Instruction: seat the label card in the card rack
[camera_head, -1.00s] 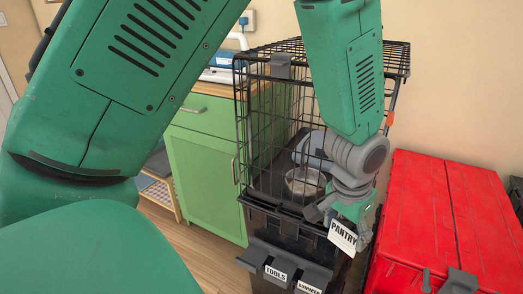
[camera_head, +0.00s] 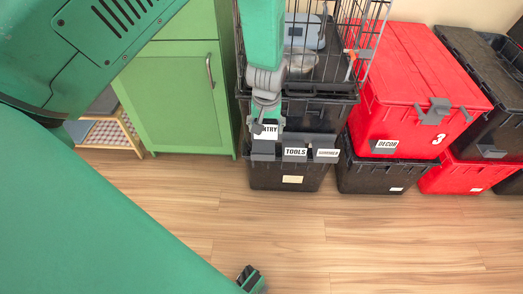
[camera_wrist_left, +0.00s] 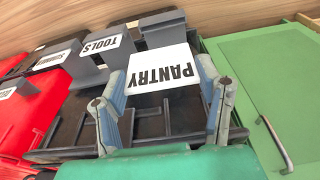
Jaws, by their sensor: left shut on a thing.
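My left gripper (camera_head: 266,117) comes down from above in front of the dark stacked totes and is shut on the white label card (camera_head: 266,132), printed PANTRY. In the left wrist view the card (camera_wrist_left: 162,70) lies between the two grey fingers, its lettering upside down. The card rack is a row of grey holders (camera_head: 263,149) on the dark tote's front. The card is at the leftmost holder, its lower edge close to the holder's top; I cannot tell whether it is inside. The other holders bear TOOLS (camera_head: 295,152) and SUMMER (camera_head: 327,153) cards.
A black wire crate (camera_head: 335,70) stands on the dark tote above the rack. Red totes (camera_head: 410,80) stand to the right, one labelled DECOR. A green cabinet (camera_head: 175,95) stands to the left. The wood floor (camera_head: 370,240) in front is clear.

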